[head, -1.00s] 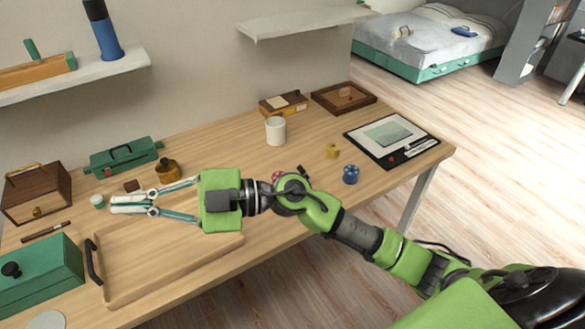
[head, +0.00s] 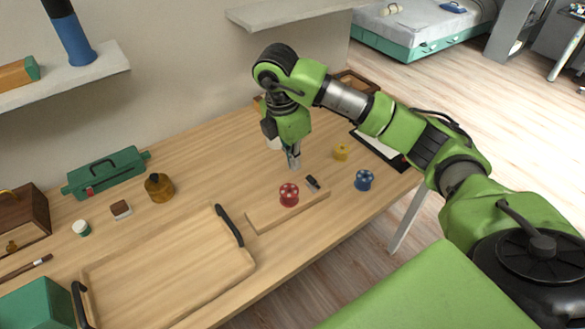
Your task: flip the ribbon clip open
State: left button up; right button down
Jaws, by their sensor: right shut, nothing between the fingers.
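A small dark clip (head: 312,183), which looks like the ribbon clip, sits on a narrow wooden base (head: 265,217) just right of a red spool (head: 289,194). The clip is too small in the head view to tell whether it is open or shut. My right gripper (head: 295,164) points down, shut and empty, its tips a little behind and left of the clip. I cannot tell whether they touch the table. My left gripper is not in view.
A blue spool (head: 363,180) and a yellow spool (head: 341,152) stand right of the base. A wooden tray with black handles (head: 165,270) lies to the left. A brown jar (head: 159,187) and green toolbox (head: 106,172) stand behind it. The table's front edge is close to the base.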

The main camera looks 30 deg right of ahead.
aim_at(313, 182)
jog(key=d+f, duration=0.1)
jog(key=f, duration=0.1)
jog(key=d+f+p, duration=0.1)
jog(key=f, duration=0.2)
jog(key=f+p, duration=0.1)
jog(key=f, duration=0.2)
jog(key=shift+s+d, duration=0.2)
jog(key=shift+d, duration=0.2)
jog(key=shift+f, duration=0.45)
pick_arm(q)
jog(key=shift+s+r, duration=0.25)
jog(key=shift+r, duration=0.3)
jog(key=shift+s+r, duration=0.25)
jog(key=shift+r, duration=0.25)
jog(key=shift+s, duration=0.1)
pick_arm(e)
jog(key=shift+d, duration=0.1)
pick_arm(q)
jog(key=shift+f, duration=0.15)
pick_arm(e)
jog(key=shift+d+r+y, duration=0.1)
jog(key=shift+d+y, duration=0.05)
jog(key=shift+y, duration=0.35)
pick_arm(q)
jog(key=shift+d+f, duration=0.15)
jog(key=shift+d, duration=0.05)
pick_arm(e)
jog(key=shift+d+r+y, duration=0.15)
jog(key=shift+r+y, duration=0.05)
jog(key=shift+y, duration=0.7)
